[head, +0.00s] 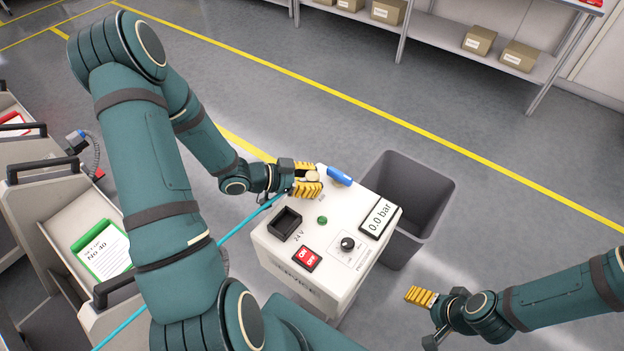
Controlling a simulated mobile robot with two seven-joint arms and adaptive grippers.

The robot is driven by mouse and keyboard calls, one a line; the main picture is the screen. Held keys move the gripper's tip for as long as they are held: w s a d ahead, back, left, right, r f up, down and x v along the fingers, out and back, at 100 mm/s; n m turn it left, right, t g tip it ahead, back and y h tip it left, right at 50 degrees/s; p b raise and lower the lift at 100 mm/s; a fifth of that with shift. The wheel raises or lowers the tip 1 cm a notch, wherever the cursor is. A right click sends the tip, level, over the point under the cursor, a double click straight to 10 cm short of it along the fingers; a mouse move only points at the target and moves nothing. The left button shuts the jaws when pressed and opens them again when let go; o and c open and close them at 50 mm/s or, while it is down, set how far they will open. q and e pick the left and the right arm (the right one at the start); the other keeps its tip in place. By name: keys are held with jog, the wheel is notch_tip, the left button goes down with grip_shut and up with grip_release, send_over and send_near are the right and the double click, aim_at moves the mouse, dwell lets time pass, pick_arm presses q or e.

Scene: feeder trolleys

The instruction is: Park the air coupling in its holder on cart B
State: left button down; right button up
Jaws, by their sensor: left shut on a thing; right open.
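My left gripper (307,180) is shut at the back edge of the white service box (338,255), near its small air label. The light blue air hose (240,228) runs from the lower left up to this gripper. The air coupling is mostly hidden between the yellow fingers. A blue cylindrical piece (340,176) shows just right of the fingers; I cannot tell whether it belongs to the coupling or the box. My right gripper (432,314) is open and empty, right of the box. I cannot make out cart B's holder.
Trolleys stand at the left, one with a green-framed card (101,249) reading NO 40. A coiled cable with a plug (76,138) is on one. A grey bin (408,190) stands behind the box, whose display reads 0.0 bar. Shelves with cartons line the back.

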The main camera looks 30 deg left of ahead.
aim_at(312, 175)
pick_arm(q)
notch_tip(312, 175, up, 10)
jog(key=p, duration=0.3)
jog(key=shift+f, duration=0.25)
jog(key=shift+r+p, duration=0.4)
jog(key=shift+r, duration=0.1)
notch_tip(312, 175, up, 2)
jog(key=p, duration=0.2)
jog(key=shift+r+p, duration=0.25)
jog(key=shift+p, duration=0.1)
jog(key=shift+d, duration=0.1)
